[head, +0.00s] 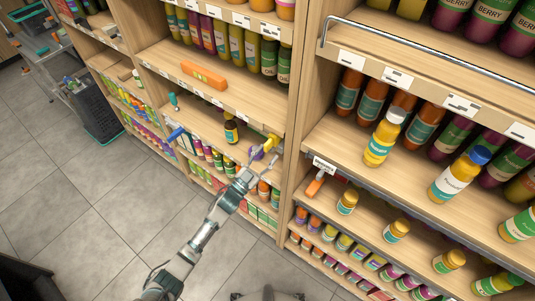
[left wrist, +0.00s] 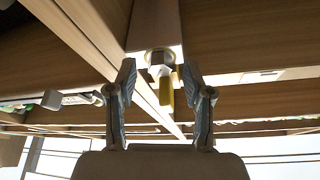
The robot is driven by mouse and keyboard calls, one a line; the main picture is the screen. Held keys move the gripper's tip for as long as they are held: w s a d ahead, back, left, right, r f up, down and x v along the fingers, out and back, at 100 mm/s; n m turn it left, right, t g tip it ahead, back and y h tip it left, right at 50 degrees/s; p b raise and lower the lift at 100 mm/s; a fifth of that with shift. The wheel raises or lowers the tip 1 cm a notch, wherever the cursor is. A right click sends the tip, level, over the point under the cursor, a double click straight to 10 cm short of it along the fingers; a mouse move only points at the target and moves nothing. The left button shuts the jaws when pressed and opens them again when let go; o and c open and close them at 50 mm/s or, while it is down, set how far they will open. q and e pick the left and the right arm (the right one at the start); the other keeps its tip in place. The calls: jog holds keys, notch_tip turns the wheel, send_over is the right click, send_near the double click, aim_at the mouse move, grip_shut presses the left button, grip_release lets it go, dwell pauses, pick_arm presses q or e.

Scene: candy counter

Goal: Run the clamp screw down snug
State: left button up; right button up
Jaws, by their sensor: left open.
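The clamp screw shows in the left wrist view as a pale round collar and block with a yellow handle (left wrist: 166,92) pointing toward me. In the head view a yellow piece (head: 271,143) sits at the shelf's right end by the upright. My left gripper (head: 259,164) is just below it, reaching in from the lower left. In the left wrist view the left gripper (left wrist: 160,88) is open. Its two fingers stand on either side of the yellow handle, with a visible gap on each side. My right gripper is not in view.
A dark bottle (head: 231,129) stands on the same shelf, left of the gripper. A blue-handled tool (head: 175,133) lies farther left. An orange level-like bar (head: 204,75) lies on the shelf above. The wooden upright (head: 296,120) is close on the right. The tiled floor (head: 80,215) is clear.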

pick_arm(q)
jog(key=v, duration=1.1)
jog(key=shift+a, duration=0.2)
jog(key=shift+s, duration=0.1)
